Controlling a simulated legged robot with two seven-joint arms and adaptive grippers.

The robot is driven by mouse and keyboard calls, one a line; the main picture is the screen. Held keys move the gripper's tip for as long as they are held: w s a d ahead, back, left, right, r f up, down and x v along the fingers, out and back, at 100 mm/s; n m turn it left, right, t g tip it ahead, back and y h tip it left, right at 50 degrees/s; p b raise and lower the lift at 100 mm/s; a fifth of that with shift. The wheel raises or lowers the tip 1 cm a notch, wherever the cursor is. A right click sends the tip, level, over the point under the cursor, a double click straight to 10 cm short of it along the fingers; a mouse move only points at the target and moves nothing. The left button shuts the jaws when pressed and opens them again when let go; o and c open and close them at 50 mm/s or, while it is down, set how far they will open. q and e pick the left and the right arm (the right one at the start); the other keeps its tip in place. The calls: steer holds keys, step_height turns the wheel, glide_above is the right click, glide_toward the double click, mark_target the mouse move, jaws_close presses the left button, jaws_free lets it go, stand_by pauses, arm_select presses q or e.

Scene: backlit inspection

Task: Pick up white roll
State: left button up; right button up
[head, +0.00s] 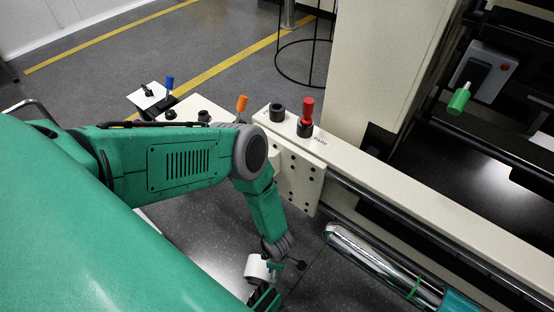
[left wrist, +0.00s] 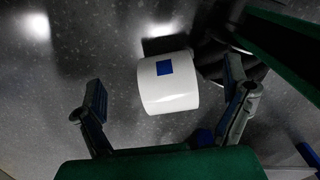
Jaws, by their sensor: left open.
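The white roll (head: 256,268) is a short white cylinder low in the head view, partly hidden by my left wrist and gripper. In the left wrist view the white roll (left wrist: 180,97) has a blue square on its side and lies in the gap between my fingers. My left gripper (left wrist: 163,75) is open, one finger on each side of the roll, with visible gaps to both. In the head view only a dark part of my left gripper (head: 265,294) shows, just below the roll. My right gripper is not in view.
A cream machine beam (head: 390,178) with a red-capped knob (head: 306,118) runs to the right of my left arm. A shiny metal roller (head: 375,262) lies at the lower right. A green-handled item (head: 459,100) is at the upper right. Grey floor (head: 215,65) is open behind.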

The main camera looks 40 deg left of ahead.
arm_select(q)
step_height(320, 180, up, 9)
steer(key=p, duration=0.5)
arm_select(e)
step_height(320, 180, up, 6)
arm_select(q)
steer(key=b, duration=0.5)
glide_above(258, 265)
step_height(258, 265, down, 7)
steer(key=shift+s+f, duration=0.1)
steer(key=shift+f, duration=0.1)
step_height(258, 265, down, 6)
steer(key=b, duration=0.4)
steer(key=shift+f, duration=0.1)
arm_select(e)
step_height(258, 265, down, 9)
